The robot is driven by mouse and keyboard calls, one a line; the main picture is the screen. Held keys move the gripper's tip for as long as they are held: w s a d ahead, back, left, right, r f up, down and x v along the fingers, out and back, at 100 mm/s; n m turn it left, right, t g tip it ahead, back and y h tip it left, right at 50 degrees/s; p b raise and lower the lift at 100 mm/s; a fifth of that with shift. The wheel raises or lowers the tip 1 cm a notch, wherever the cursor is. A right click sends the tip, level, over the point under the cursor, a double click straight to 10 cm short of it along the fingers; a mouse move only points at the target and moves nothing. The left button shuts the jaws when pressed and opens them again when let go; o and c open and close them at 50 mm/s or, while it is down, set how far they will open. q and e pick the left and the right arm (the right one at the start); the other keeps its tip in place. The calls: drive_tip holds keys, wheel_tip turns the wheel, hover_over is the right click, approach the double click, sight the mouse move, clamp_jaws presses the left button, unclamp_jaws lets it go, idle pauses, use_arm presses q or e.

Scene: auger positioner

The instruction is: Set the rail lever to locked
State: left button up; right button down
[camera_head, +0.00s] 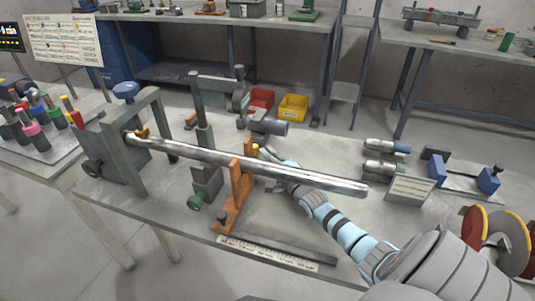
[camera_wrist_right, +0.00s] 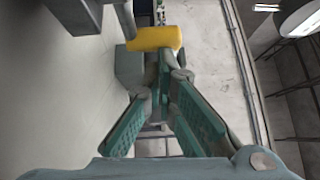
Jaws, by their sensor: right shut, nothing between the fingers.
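A small yellow-tipped lever (camera_head: 256,148) shows behind the long metal bar, beside the orange upright stand (camera_head: 240,182). I take it to be the rail lever. In the right wrist view a yellow cylindrical grip (camera_wrist_right: 153,38) lies across the view just beyond the fingertips. My right gripper (camera_head: 266,152) reaches in from the lower right under the bar, close to this lever. In the right wrist view its teal-padded fingers (camera_wrist_right: 166,72) come together at the tips with nothing between them. I cannot tell whether they touch the grip. My left gripper is not in view.
The long metal bar (camera_head: 300,177) crosses above my right wrist, close to it. A grey housing (camera_head: 112,150) holds its left end.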

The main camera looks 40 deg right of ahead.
drive_tip(key=shift+s+d+f, duration=0.2)
drive_tip(key=shift+s+d, duration=0.05)
drive_tip(key=shift+d, duration=0.05)
drive_tip(key=s, duration=0.1)
drive_tip(key=s+d, duration=0.1)
drive_tip(key=s, duration=0.1)
drive_tip(key=shift+s+d+r+p, duration=0.15)
drive_tip(key=shift+s+d+p, duration=0.2)
drive_tip(key=shift+d, duration=0.05)
drive_tip(key=s+p, duration=0.1)
drive_tip(key=s, duration=0.3)
drive_tip(key=s+p, duration=0.2)
drive_tip(key=s, duration=0.2)
drive_tip(key=shift+a+f, duration=0.2)
drive_tip(key=shift+s+f, duration=0.1)
drive_tip(key=shift+s, duration=0.3)
drive_tip(key=shift+a, duration=0.1)
